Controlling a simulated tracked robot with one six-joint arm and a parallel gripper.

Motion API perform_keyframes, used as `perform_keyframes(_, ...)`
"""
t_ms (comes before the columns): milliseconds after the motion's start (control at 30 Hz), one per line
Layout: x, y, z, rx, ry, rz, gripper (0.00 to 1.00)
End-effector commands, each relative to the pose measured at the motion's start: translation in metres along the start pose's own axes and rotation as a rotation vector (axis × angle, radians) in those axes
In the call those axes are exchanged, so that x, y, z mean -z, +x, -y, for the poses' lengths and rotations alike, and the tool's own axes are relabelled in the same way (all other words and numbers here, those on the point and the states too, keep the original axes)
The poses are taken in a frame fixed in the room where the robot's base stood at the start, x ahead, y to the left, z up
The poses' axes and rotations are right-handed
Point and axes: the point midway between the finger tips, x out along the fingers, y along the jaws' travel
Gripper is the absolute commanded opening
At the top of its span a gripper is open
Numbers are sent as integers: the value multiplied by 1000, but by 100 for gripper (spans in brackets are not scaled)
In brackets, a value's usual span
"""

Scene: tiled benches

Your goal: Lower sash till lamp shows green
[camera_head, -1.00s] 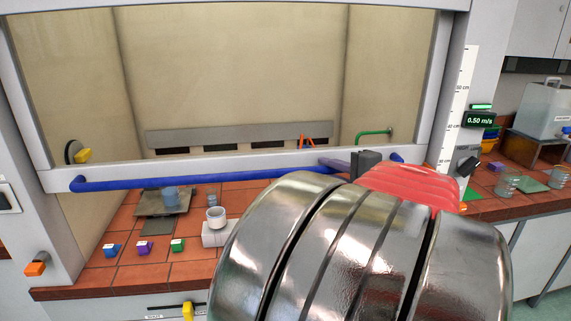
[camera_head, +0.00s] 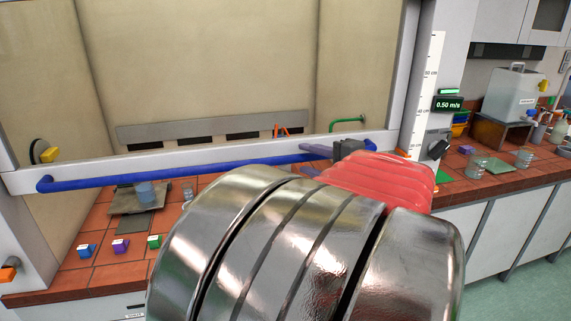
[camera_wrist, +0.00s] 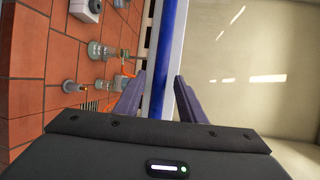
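The fume hood sash (camera_head: 100,171) is a pale frame around a clear pane. A blue handle bar (camera_head: 190,171) runs along its lower edge, above the tiled bench. The lamp (camera_head: 449,91) is a small bar showing green, above a display (camera_head: 447,104) reading 0.50 m/s. My gripper (camera_head: 306,158) is at the right part of the handle, partly hidden by my arm. In the wrist view, my gripper (camera_wrist: 160,78) is open, its fingers on either side of the blue bar (camera_wrist: 163,60) with gaps visible. I cannot tell whether it touches the bar.
Blue, purple and green blocks (camera_head: 121,246) stand at the bench front. A blue beaker (camera_head: 145,191) stands on a grey plate behind them. A scale (camera_head: 431,75) runs up the right post. Glassware (camera_head: 475,168) stands on the right bench.

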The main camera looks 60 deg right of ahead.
Motion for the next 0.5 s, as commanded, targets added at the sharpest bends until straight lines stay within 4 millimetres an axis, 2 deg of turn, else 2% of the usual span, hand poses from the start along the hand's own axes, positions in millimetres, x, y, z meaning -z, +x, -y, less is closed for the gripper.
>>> perform_keyframes(500, 2, -65, 0, 1, 1, -6, 36)
